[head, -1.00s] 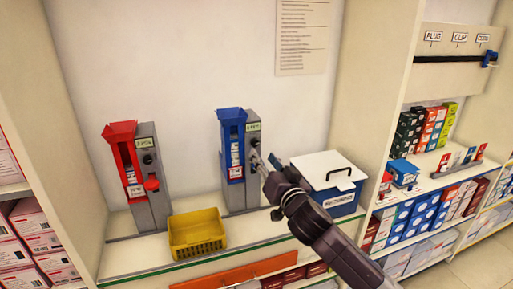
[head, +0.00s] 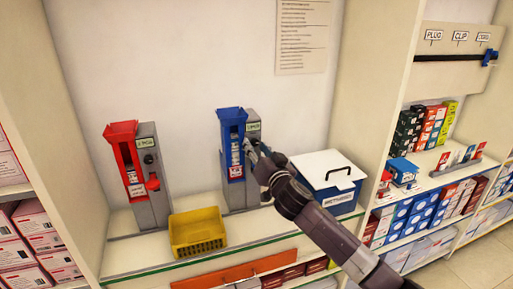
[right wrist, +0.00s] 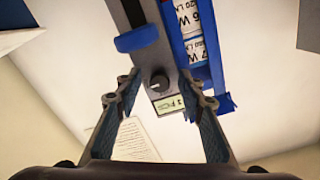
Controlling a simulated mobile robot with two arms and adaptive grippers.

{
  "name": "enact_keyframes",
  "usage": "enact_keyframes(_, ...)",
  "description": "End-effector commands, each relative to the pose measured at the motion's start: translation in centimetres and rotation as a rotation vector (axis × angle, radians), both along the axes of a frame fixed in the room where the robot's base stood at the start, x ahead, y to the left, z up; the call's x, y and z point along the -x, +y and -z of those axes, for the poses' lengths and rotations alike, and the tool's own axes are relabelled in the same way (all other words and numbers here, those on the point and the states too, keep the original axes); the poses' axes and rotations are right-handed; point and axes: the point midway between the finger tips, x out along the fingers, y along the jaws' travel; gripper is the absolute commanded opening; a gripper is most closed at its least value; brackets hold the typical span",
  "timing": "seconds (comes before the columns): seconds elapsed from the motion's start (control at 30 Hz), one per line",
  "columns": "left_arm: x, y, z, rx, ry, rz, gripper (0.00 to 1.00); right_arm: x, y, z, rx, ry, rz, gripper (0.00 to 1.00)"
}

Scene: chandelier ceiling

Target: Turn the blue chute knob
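The blue chute (head: 232,145) stands upright on the counter, with a grey panel along its right side. My right gripper (head: 254,149) reaches its front from the right and covers part of the panel. In the right wrist view the picture is turned over. There a small dark round knob (right wrist: 160,82) sits beside a small label, and a larger blue knob (right wrist: 137,38) sits farther along the panel. My right gripper (right wrist: 167,92) is open, with its fingers to either side of the dark knob. I cannot tell contact. My left gripper is not in view.
A red chute (head: 128,160) stands to the left, with a yellow basket (head: 197,232) between and in front. A blue box with a white lid (head: 327,170) stands close on the right, behind my right arm. Stocked shelves (head: 415,170) are farther right.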

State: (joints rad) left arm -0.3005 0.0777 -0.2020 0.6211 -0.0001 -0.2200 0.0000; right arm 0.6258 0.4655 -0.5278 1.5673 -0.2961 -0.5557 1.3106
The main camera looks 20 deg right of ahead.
Motion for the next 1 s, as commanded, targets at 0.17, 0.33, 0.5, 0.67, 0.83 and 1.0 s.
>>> enact_keyframes(0.17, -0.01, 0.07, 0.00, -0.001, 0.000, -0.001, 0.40, 0.02, 0.00, 0.02, 0.000, 0.000, 0.000, 0.20)
enact_keyframes(0.33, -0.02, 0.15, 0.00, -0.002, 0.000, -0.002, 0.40, 0.03, -0.01, 0.03, 0.000, 0.000, 0.001, 0.01)
enact_keyframes(0.5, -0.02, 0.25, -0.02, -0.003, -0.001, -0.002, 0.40, 0.03, -0.02, 0.03, 0.002, 0.000, 0.001, 0.00)
enact_keyframes(0.67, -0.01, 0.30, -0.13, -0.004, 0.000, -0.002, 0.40, 0.03, -0.03, 0.03, 0.028, 0.000, 0.001, 0.00)
enact_keyframes(0.83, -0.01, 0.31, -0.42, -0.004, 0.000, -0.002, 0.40, 0.02, -0.10, -0.01, 0.104, -0.002, 0.001, 0.00)
enact_keyframes(1.0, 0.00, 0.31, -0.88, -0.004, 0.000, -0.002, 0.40, 0.00, -0.18, -0.08, 0.234, -0.007, 0.002, 0.00)
